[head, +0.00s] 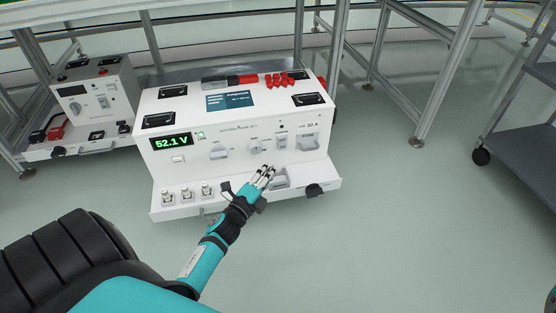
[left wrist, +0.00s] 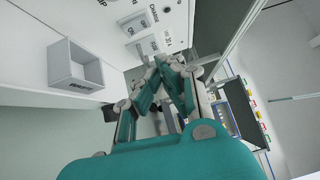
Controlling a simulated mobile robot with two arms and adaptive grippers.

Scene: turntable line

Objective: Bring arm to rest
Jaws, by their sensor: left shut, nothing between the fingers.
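My left gripper (head: 266,177) is in front of the white battery unit (head: 185,97), above its front ledge (head: 235,202). The fingers point up toward the unit's front panel. In the left wrist view the gripper's fingertips (left wrist: 166,68) come together with nothing between them. I cannot tell whether they touch the panel. The unit's green display (head: 171,142) reads 52.1 V. A knob (head: 256,146) and a switch (head: 307,142) are on the panel. A small open holder (left wrist: 75,67) shows in the left wrist view.
A smaller white device (head: 98,95) stands at the left. Red parts (head: 279,79) lie on top of the unit. Metal frame legs (head: 440,85) stand behind and to the right, with a grey cart (head: 530,95) at the right edge. The floor (head: 400,230) at the lower right is clear.

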